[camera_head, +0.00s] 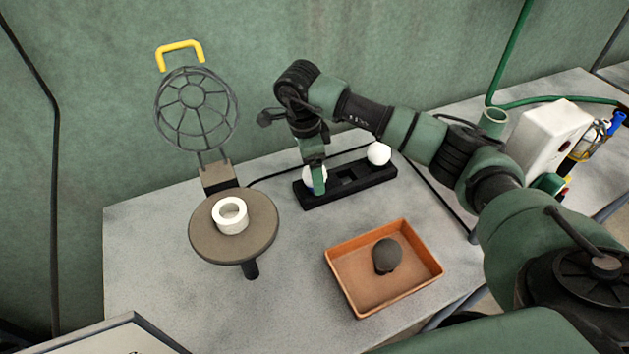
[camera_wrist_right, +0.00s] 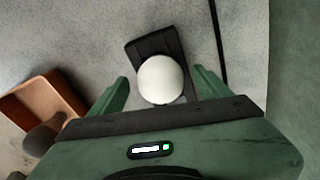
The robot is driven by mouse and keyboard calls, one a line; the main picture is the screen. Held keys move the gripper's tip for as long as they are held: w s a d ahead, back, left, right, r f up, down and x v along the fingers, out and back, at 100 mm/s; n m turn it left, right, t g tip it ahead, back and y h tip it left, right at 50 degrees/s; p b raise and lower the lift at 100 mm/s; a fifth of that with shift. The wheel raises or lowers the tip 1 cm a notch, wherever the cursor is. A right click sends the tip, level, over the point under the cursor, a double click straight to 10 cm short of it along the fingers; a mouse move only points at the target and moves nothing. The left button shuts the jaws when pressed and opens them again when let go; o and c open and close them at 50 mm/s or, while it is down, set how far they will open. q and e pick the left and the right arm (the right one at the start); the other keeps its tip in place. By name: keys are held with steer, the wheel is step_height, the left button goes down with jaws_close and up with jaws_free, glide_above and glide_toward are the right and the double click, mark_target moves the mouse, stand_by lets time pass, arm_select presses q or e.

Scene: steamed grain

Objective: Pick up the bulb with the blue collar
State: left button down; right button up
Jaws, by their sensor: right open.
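A white bulb (camera_head: 308,174) with a hint of blue at its base stands in the left end of a black holder (camera_head: 345,179). My right gripper (camera_head: 316,181) is open and pointing down at this bulb, partly hiding it. In the right wrist view, the white bulb (camera_wrist_right: 160,79) lies between the two spread fingers of my right gripper (camera_wrist_right: 160,92), with a gap on each side. Its collar is hidden from above there. A second white bulb (camera_head: 379,153) stands at the right end of the holder; its collar is not visible. My left gripper is not in view.
An orange tray (camera_head: 340,285) with a dark bulb (camera_head: 387,256) sits in front of the holder. A round brown stand (camera_head: 205,244) with a white ring (camera_head: 230,215) and a raised wire cage (camera_head: 196,108) is at left. A white box (camera_head: 545,140) is at right.

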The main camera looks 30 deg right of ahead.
steer(key=shift+d+f, duration=0.1)
steer(key=shift+f, duration=0.7)
steer(key=c, duration=1.5)
steer(key=shift+r, duration=0.15)
